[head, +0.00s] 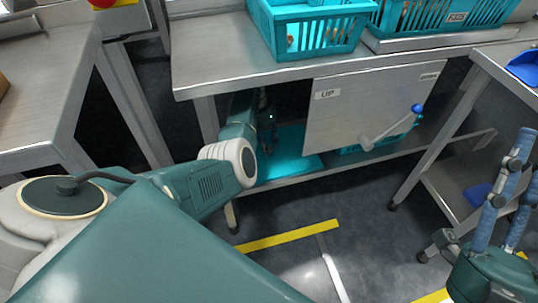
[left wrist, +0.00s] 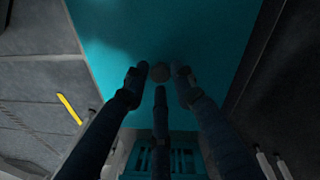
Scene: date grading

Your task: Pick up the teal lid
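The teal lid (head: 298,160) lies flat on the lower shelf under the middle table. My left gripper (head: 268,143) reaches down into the shelf over the lid. I see gaps there, and cannot tell whether the tips touch the lid. My right gripper (head: 518,175) is at the right edge, fingers apart, nothing between them.
A grey panel marked UP (head: 350,108), with a blue-knobbed handle (head: 392,130), hangs close to the right of my left gripper. A teal crate (head: 375,147) stands on the shelf behind it. Teal baskets (head: 330,35) stand above. The floor in front is clear.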

